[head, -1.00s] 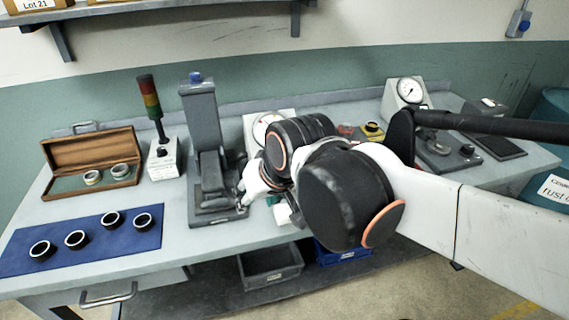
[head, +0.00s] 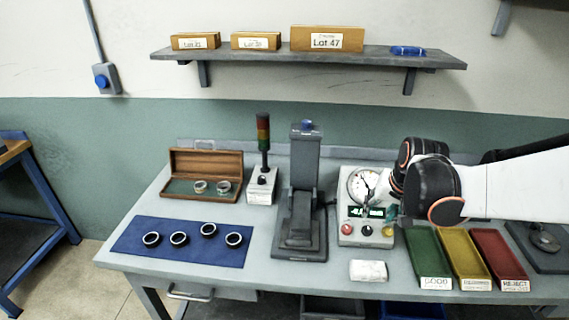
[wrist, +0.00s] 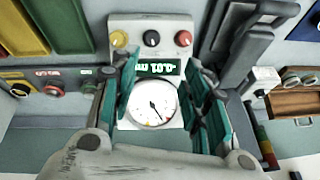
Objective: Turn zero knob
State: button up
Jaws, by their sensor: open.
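The gauge unit (head: 347,205) is a light box on the bench with a round white dial (head: 364,186) and a green-digit display (head: 366,212). Along its lower front are a red knob (head: 347,228), a black knob (head: 366,230) and a yellow knob (head: 387,231). I see no label telling which is the zero knob. In the wrist view the unit appears upside down, with the black knob (wrist: 151,38) between the other two. My gripper (wrist: 163,64) is open and empty, its teal fingers either side of the display and dial. I see no contact with any knob.
A grey press (head: 303,190) stands left of the unit, close beside it. Green (head: 428,258), yellow (head: 464,257) and red (head: 500,257) trays lie to the right. A white object (head: 368,271) lies in front. A blue mat (head: 180,255) with several rings is at left.

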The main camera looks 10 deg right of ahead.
aim_at(369, 230)
jog(key=b+x, duration=0.1)
jog(key=x, duration=0.3)
jog(key=b+x, duration=0.2)
jog(key=x, duration=0.3)
jog(key=d+b+x, duration=0.1)
jog(key=x, duration=0.4)
jog(key=shift+s+d+f+b, duration=0.1)
jog(key=shift+s+f+b, duration=0.1)
jog(key=shift+s+b, duration=0.15)
jog(key=shift+s, duration=0.1)
jog(key=shift+c, duration=0.3)
grip_shut()
